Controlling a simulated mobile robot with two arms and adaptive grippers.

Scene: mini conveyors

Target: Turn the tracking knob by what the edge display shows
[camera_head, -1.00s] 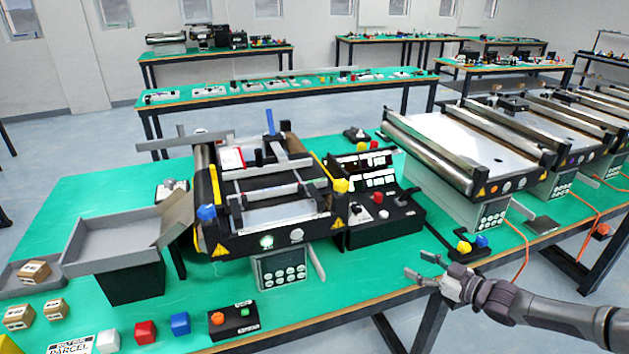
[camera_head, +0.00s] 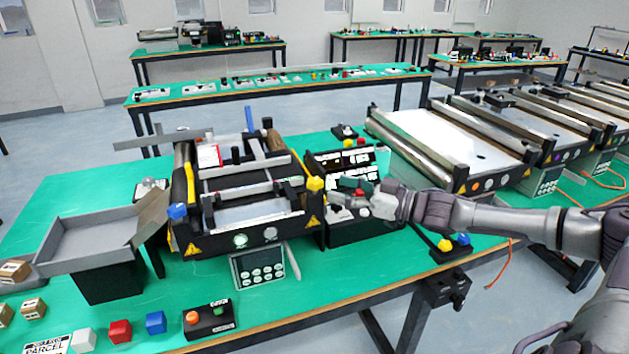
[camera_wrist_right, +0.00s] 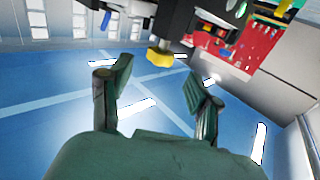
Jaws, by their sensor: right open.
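A black control box (camera_head: 362,232) with pale display strips (camera_head: 338,168) stands just right of the mini conveyor (camera_head: 250,215). The digits on the strips are too small to read. A yellow knob (camera_head: 314,184) sits at the conveyor's front right corner; a blue knob (camera_head: 177,211) sits at its front left. My right gripper (camera_head: 338,203) is open over the control box and hides part of its front controls. In the right wrist view my two fingers (camera_wrist_right: 157,95) are apart with nothing between them, and a yellow knob (camera_wrist_right: 160,57) shows beyond. My left gripper is not in view.
A grey tray (camera_head: 62,262) stands left of the conveyor. A keypad (camera_head: 259,266) and a small button box (camera_head: 209,320) are at the front. Red and blue cubes lie near the tray. More conveyors (camera_head: 450,140) stand at the right.

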